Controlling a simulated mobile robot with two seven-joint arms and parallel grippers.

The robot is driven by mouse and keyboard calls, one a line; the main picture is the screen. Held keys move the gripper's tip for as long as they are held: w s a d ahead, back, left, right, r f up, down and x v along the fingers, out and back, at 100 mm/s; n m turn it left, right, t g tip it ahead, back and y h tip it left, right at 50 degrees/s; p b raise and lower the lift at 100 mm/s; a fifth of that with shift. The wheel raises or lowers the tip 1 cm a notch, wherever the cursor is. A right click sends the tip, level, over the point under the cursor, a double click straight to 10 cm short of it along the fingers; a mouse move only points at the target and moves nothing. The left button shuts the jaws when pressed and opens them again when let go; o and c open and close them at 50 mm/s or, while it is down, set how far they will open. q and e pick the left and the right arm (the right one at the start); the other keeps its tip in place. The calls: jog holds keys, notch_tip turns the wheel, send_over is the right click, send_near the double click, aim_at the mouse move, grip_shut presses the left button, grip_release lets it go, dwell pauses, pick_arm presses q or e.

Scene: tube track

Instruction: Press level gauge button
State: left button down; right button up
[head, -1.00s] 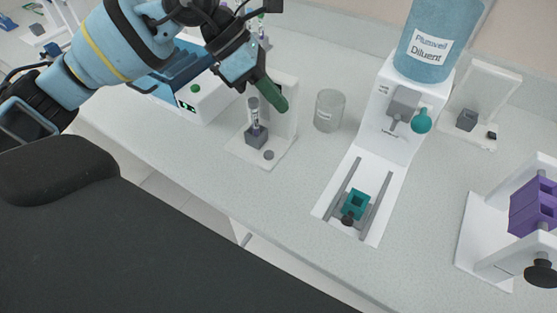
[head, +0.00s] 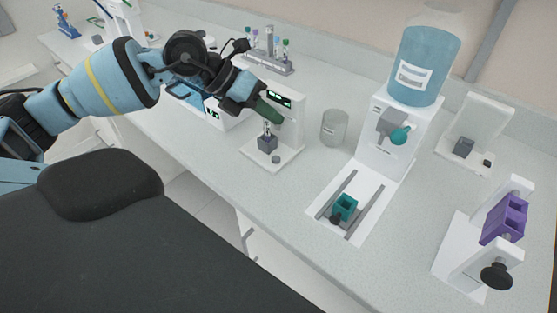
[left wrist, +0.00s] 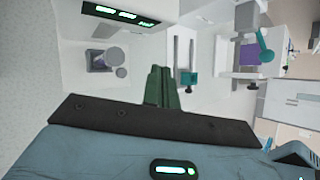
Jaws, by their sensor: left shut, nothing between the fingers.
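The level gauge (head: 287,120) is a white stand with a lit green display. A tube (head: 267,130) stands upright in its grey block (head: 267,144). A small round grey button (head: 276,159) sits on the front of its base; the button also shows in the left wrist view (left wrist: 121,72). My left gripper (head: 272,117) has green fingers that are shut and empty. They are above the gauge's base, beside the tube top and below the display, apart from the button. In the left wrist view the fingertips (left wrist: 161,70) are right of the button.
A glass beaker (head: 334,127) stands right of the gauge. Further right is the diluent dispenser (head: 384,135) with a teal block (head: 344,207) on its rails. A tube rack (head: 268,62) stands behind. The counter in front of the gauge is clear.

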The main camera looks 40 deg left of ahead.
aim_at(276, 160)
pick_arm(q)
jog(key=shift+a, duration=0.1)
pick_arm(e)
jog(key=shift+w+a, duration=0.15)
jog(key=shift+w, duration=0.1)
pick_arm(q)
jog(key=shift+f, duration=0.15)
